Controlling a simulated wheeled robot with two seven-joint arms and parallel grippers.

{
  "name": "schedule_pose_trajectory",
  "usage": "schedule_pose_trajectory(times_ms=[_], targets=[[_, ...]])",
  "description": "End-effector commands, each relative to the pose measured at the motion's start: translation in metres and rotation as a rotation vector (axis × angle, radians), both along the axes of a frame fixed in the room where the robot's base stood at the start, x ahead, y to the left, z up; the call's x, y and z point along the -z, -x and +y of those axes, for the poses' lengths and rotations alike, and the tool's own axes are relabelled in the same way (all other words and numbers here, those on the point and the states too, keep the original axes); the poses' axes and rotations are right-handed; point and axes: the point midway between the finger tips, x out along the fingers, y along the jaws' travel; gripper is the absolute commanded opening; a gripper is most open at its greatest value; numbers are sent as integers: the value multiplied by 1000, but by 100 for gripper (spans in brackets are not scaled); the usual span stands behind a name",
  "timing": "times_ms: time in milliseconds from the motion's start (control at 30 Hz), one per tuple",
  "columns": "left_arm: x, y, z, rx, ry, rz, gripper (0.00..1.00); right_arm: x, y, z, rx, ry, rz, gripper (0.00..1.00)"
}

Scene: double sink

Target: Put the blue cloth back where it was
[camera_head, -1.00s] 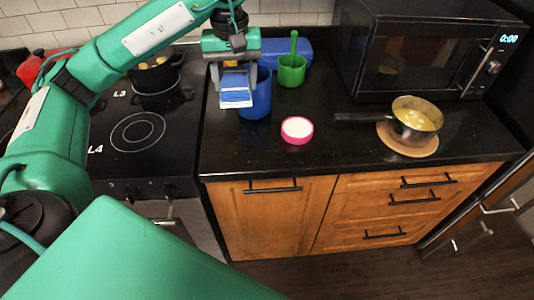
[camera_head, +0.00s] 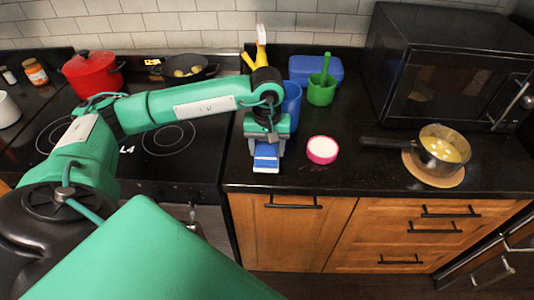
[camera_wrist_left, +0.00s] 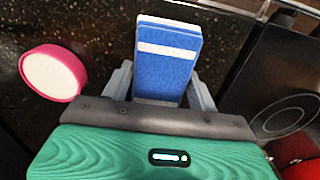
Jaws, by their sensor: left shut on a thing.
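A folded blue cloth (camera_head: 266,157) with a white stripe is held between the fingers of my left gripper (camera_head: 265,146), near the front edge of the black counter. In the left wrist view the blue cloth (camera_wrist_left: 166,60) sticks out between the two grey fingers of my left gripper (camera_wrist_left: 160,85), which is shut on it. The cloth appears to be above the counter; its exact height is hard to tell. My right gripper is in neither view.
A pink-rimmed white dish (camera_head: 322,149) lies right of the cloth. A blue container (camera_head: 291,105), a green cup (camera_head: 321,92), a blue box (camera_head: 315,68) and a yellow spray bottle (camera_head: 258,55) stand behind. A pot (camera_head: 442,150) sits farther right. The stove (camera_head: 165,160) is left.

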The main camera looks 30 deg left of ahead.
Motion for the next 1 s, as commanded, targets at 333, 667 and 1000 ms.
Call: schedule_pose_trajectory(times_ms=[333,667,1000], targets=[[33,0,0,1,0,0,38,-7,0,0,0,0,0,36],[36,0,0,0,0,1,69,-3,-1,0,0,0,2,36],[35,0,0,0,0,1,81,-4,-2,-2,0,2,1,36]])
